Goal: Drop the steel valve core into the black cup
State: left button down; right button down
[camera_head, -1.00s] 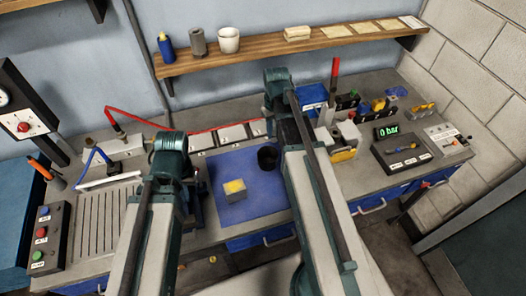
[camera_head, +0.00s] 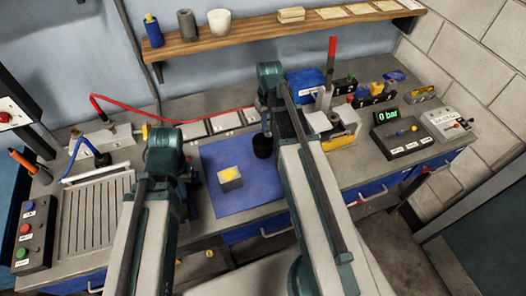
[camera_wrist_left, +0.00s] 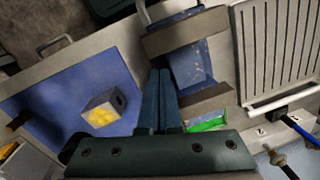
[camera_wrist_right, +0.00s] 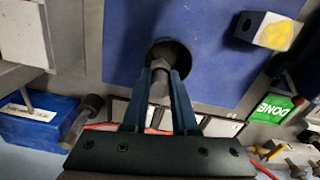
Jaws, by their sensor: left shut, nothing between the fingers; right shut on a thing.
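The steel valve core (camera_wrist_right: 158,82) is a grey metal piece in the right wrist view. My right gripper (camera_wrist_right: 158,92) is shut on it, and its far end overlaps the dark mouth of the black cup (camera_wrist_right: 181,52). I cannot tell whether that end is above the rim or inside it. In the head view the black cup (camera_head: 262,147) stands upright on the blue mat (camera_head: 215,156), beside my right arm, which hides most of the gripper and the core. My left gripper (camera_wrist_left: 163,75) is shut and empty, left of the mat in the head view.
A grey block with a yellow top (camera_head: 231,178) sits on the mat. White trays (camera_head: 223,122) line the back of the mat. A green DONE sign (camera_wrist_right: 274,106) shows in the right wrist view. A slotted plate (camera_head: 95,215) lies left and a gauge box (camera_head: 400,140) right.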

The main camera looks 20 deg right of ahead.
jog(key=shift+f, duration=0.1)
jog(key=c, duration=0.6)
grip_release()
notch_tip(320, 180, up, 14)
jog(key=p, duration=1.4)
jog(key=shift+s+f, duration=0.1)
jog(key=shift+f, duration=0.05)
